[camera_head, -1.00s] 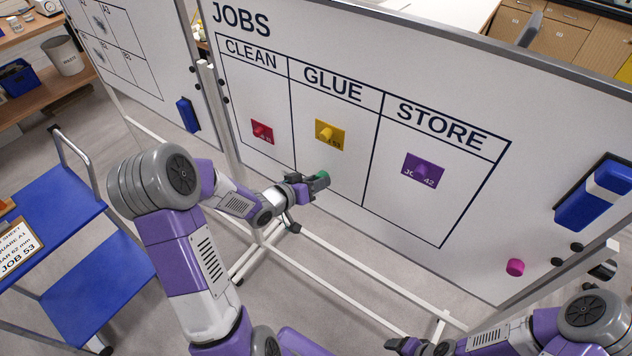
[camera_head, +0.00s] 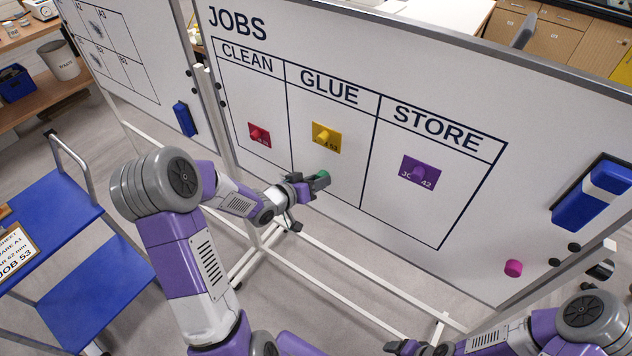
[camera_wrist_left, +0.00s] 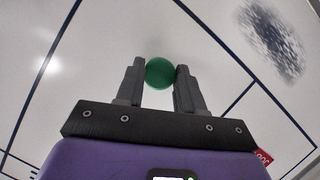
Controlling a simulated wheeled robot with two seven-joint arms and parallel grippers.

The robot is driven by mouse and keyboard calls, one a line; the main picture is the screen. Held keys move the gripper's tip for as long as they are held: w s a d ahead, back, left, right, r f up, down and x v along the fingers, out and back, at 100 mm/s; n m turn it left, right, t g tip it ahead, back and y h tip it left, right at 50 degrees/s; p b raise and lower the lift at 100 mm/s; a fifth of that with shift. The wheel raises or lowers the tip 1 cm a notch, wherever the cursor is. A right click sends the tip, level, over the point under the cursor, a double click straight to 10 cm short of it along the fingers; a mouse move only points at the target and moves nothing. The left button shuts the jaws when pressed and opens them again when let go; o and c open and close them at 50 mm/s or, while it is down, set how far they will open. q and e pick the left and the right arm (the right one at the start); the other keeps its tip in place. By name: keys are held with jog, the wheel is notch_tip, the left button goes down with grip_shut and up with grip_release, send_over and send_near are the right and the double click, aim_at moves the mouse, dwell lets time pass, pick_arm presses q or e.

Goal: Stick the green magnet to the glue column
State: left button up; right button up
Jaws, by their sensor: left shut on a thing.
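The green magnet (camera_head: 323,174) is between the fingers of my left gripper (camera_head: 318,183), which is shut on it. It shows as a round green disc (camera_wrist_left: 160,73) between the fingertips (camera_wrist_left: 160,80) in the left wrist view. In the head view they are in front of the lower part of the glue column (camera_head: 331,96), below a yellow card (camera_head: 326,138). I cannot tell whether the magnet touches the board. My right gripper (camera_head: 400,347) is low at the bottom edge, its fingers too small to read.
The jobs whiteboard (camera_head: 460,240) also has a red card (camera_head: 259,134) under CLEAN and a purple card (camera_head: 418,169) under STORE. A pink magnet (camera_head: 513,268) and a blue eraser (camera_head: 592,195) are at its right. A blue cart (camera_head: 60,215) stands at left.

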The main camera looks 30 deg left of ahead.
dwell(0.3)
pick_arm(q)
jog(key=o, duration=0.8)
jog(key=s, duration=0.4)
jog(key=s+p, duration=0.1)
jog(key=s, duration=0.2)
jog(key=shift+a, duration=0.3)
